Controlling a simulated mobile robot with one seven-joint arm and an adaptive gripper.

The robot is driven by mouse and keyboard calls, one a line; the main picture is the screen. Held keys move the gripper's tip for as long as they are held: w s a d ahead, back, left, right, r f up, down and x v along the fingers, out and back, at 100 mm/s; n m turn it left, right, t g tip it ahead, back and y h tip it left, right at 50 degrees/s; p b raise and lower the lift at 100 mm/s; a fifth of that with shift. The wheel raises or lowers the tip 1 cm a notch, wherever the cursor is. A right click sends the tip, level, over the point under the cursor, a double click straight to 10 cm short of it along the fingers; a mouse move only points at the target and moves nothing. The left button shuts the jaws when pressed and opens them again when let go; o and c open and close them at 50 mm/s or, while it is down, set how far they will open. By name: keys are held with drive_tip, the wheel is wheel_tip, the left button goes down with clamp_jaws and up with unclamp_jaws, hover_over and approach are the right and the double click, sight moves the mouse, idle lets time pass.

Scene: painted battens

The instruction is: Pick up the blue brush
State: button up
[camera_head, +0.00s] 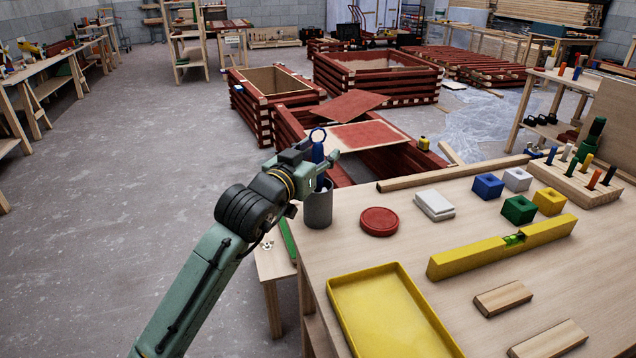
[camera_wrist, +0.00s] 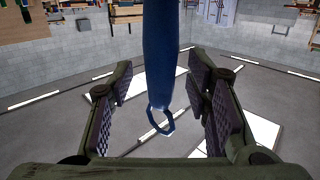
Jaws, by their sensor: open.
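The blue brush (camera_head: 318,151) stands handle up in a grey cup (camera_head: 318,208) at the table's left corner, with a ring at the handle's end. In the wrist view the blue brush (camera_wrist: 166,55) hangs down the middle of the picture between my fingers, its ring toward the bottom. My gripper (camera_head: 325,166) is at the handle just above the cup. In the wrist view my gripper (camera_wrist: 162,100) is open, with a visible gap between each finger and the handle. The brush's lower end is hidden in the cup.
A red round lid (camera_head: 379,221), white blocks (camera_head: 434,205) and a yellow tray (camera_head: 388,318) lie on the table (camera_head: 480,230) right of the cup. A yellow level (camera_head: 502,247) and coloured hollow blocks lie farther right. Red batten crates (camera_head: 375,75) stand behind.

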drive_tip(key=shift+c, duration=0.3)
clamp_jaws()
idle(0.3)
